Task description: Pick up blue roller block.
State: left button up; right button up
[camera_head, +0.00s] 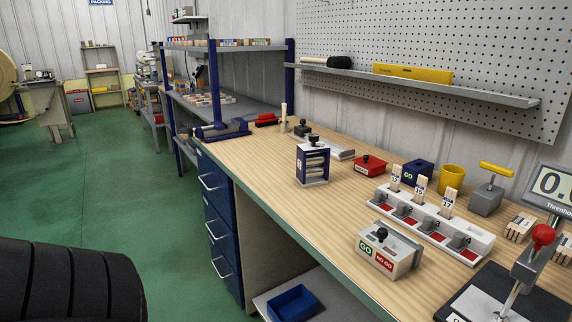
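A small upright block with dark blue side plates (313,164) stands on the wooden workbench left of the middle. It has pale and dark horizontal layers between its plates, a dark knob on top and a light label on its side. Neither of my grippers shows in this view, and nothing is seen touching the block.
The bench (270,170) is clear left of the block. A dark ribbed object (65,282) fills the lower left.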

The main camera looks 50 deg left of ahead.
aim_at(312, 170)
jog(key=u, duration=1.45)
jog(key=i+j, duration=0.15)
jog(key=j, duration=0.15)
jog(key=i+j+u, duration=0.15)
jog(key=j, duration=0.2)
